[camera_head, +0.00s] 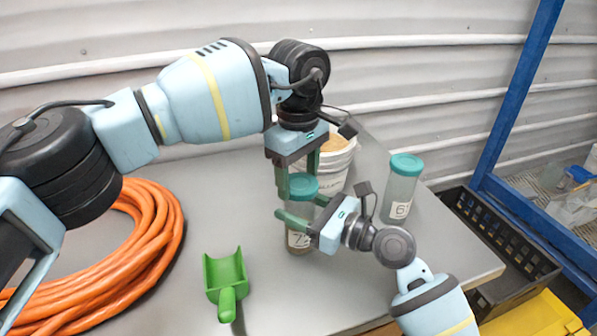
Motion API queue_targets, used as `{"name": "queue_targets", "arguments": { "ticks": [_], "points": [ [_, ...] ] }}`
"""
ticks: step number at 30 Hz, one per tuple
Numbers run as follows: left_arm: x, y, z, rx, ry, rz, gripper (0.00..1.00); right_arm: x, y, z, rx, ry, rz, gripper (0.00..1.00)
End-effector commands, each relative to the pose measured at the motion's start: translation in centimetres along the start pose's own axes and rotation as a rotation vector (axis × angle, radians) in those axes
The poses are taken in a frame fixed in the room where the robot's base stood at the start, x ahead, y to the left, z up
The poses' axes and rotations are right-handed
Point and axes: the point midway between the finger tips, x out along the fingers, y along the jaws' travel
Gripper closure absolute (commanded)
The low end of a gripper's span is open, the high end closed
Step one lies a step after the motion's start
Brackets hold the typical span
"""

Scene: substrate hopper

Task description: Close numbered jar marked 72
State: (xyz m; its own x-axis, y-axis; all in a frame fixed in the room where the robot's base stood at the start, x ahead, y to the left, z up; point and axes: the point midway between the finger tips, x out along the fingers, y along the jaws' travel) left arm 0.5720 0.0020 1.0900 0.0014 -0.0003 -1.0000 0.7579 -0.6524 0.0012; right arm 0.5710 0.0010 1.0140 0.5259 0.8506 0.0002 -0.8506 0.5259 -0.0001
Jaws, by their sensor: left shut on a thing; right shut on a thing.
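The jar marked 72 (299,240) stands on the grey table with brownish contents low in it. Its teal lid (302,185) is at the jar's top, partly hidden by my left gripper's fingers. My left gripper (297,180) comes down from above and is shut on the lid. My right gripper (296,215) reaches in from the right and is shut around the jar's body. I cannot tell whether the lid is fully seated on the jar.
A second teal-lidded jar (401,188), label partly legible as 6, stands to the right. A white bucket (335,163) is behind the grippers. A green scoop (226,283) and an orange hose coil (150,235) lie left. A black crate (505,245) is beyond the right table edge.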

Motion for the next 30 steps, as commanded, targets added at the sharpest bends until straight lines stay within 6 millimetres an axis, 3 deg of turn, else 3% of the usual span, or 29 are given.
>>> {"name": "queue_targets", "arguments": {
  "ticks": [6, 7, 13, 30],
  "points": [
    [0.43, -0.01, 0.0, 0.0, 0.0, 0.0, 0.59, 0.0, 0.0, -0.03, 0.0, 0.001, 0.0, 0.85],
    [0.45, -0.01, -0.01, 0.0, 0.0, 0.0, 0.59, 0.0, 0.0, -0.03, 0.0, 0.001, 0.0, 1.0],
    [0.43, 0.02, 0.0, 0.094, -0.001, 0.0, 0.59, 0.0, 0.0, -0.03, 0.0, 0.001, 0.0, 1.0],
    [0.39, 0.27, 0.14, 1.0, 0.0, 0.002, 0.59, 0.0, 0.0, -0.04, 0.0, 0.001, 0.0, 1.0]
  ]
}}
